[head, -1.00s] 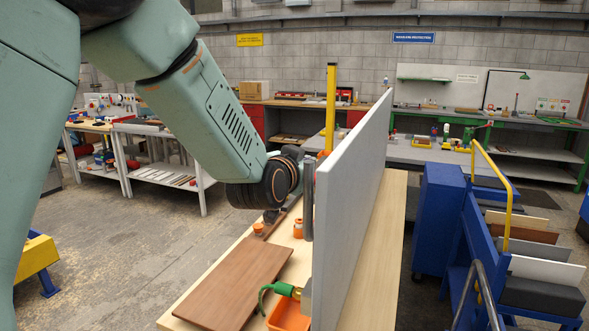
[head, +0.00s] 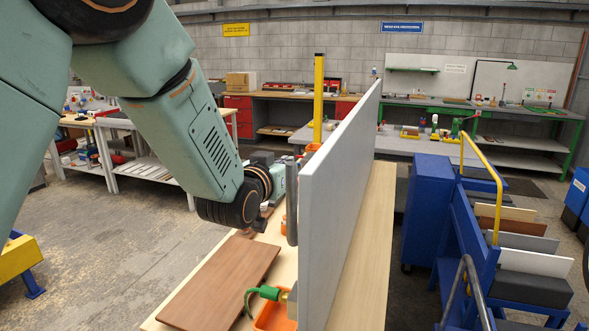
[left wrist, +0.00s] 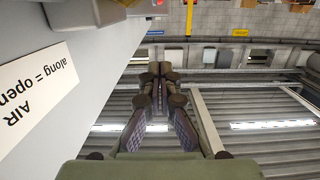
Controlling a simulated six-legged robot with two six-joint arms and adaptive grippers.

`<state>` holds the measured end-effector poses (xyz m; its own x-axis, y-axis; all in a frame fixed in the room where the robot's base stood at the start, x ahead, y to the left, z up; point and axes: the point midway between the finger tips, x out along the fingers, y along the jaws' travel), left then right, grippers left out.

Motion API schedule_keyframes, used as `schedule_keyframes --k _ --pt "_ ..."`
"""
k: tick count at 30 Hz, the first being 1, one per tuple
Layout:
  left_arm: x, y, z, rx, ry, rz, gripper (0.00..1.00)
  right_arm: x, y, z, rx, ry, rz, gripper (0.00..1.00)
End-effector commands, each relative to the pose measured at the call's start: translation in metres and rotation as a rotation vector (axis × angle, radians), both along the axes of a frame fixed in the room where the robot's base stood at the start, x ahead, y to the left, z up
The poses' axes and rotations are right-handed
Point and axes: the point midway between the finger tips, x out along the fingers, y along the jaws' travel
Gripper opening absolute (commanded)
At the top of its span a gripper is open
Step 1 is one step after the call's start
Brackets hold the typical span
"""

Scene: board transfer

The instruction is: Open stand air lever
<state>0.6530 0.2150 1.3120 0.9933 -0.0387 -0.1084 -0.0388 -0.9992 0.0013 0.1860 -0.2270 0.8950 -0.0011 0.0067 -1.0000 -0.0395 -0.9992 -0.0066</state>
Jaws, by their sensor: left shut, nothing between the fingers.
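The grey upright panel (head: 345,200) stands on the pale wooden bench. Its left face shows edge-on in the head view, with a dark grey upright cylinder (head: 291,215) beside it. Low at its near end is a green curved piece (head: 262,293) with a brass-coloured part; I cannot tell if this is the air lever. In the left wrist view a white label (left wrist: 40,95) reading "AIR along = open" is on the panel, left of my left gripper (left wrist: 155,72). That gripper is shut and empty, with no lever visible between its fingers. In the head view its fingers are hidden behind my wrist.
A brown board (head: 222,283) lies on the bench (head: 362,270) left of the panel, beside an orange bin (head: 272,318). A blue cart (head: 466,215) with several boards stands to the right. A yellow post (head: 318,98) rises behind the panel. Open floor lies left of the bench.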

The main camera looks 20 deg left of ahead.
Motion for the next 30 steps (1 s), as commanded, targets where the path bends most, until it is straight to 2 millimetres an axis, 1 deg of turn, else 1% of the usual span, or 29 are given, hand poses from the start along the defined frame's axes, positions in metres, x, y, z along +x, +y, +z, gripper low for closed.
schedule_keyframes --k 1,6,16,18,22,26,30 --pt "0.008 0.0 0.001 0.0 -0.001 0.0 0.0 0.0 0.0 0.004 0.0 0.0 0.0 0.52" --pt "0.034 0.0 -0.002 0.0 0.0 0.001 0.0 0.0 0.0 0.011 0.0 0.0 0.0 0.52" --pt "0.08 0.0 -0.008 0.001 0.001 0.005 0.0 0.0 0.0 0.023 0.0 0.0 0.0 0.52" --pt "0.079 0.0 -0.022 0.001 0.006 0.005 0.0 0.0 0.0 0.026 0.0 0.0 0.0 0.52" --pt "0.081 0.0 -0.036 0.001 0.002 0.005 0.0 0.0 0.0 0.03 0.0 0.0 0.0 0.52" --pt "0.082 0.0 -0.044 0.001 0.001 0.005 0.0 0.0 0.0 0.031 0.0 0.0 0.0 0.52" --pt "0.083 0.0 -0.047 0.001 -0.001 0.005 0.0 0.0 0.0 0.032 0.0 0.0 0.0 0.52"
